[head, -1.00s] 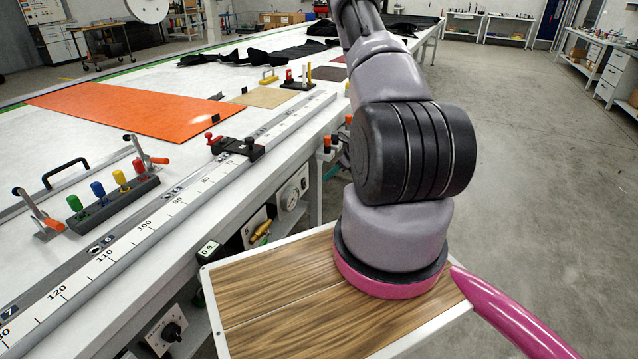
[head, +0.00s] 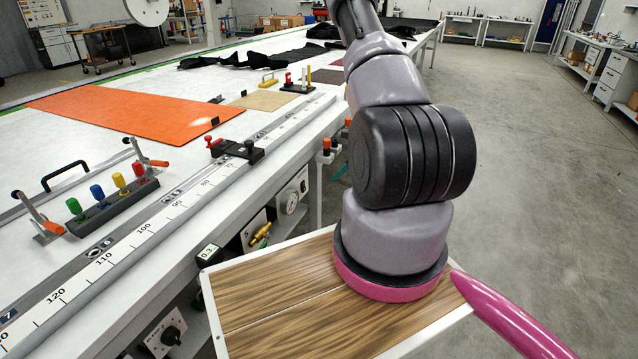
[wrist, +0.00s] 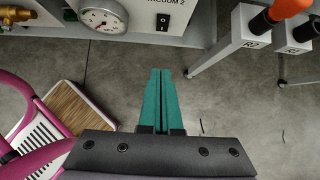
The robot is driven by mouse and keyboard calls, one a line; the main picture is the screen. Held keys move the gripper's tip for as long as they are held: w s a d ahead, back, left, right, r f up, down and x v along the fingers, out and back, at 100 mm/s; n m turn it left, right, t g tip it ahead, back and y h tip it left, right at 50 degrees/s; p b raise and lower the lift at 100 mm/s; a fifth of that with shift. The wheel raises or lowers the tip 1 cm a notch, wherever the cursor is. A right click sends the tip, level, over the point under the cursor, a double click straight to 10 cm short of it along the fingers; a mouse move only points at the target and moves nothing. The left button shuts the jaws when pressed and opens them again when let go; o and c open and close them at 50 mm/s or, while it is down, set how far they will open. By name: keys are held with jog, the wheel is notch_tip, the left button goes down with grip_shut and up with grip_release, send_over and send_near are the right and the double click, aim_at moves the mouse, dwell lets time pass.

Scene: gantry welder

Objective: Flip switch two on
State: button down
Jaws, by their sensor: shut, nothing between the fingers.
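A small black rocker switch (wrist: 162,23) sits on a light panel (wrist: 180,12) labelled "VACUUM 2" at the top of the wrist view. My gripper (wrist: 160,72) has two teal fingers pressed together, empty, pointing up the picture toward the panel. The fingertips appear below the switch in the picture and apart from it. I cannot tell which way the rocker is set. In the head view, my arm covers most of the gripper; only a bit of teal shows beside the table edge. I cannot make out the switch there.
A round gauge (wrist: 103,17) is left of the switch. A post marked R2 (wrist: 240,45) with an orange-topped lever (wrist: 285,10) stands to the right. In the head view, the long white table (head: 60,300) runs along the left. Open floor (head: 530,150) lies to the right.

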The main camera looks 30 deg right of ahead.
aim_at(304, 186)
jog(key=w+a+r+x, duration=0.1)
jog(key=x, duration=1.1)
jog(key=shift+w+a, duration=0.4)
jog(key=shift+w, duration=0.2)
jog(key=shift+r, duration=0.1)
jog(key=shift+w+a, duration=0.15)
jog(key=shift+w, duration=0.05)
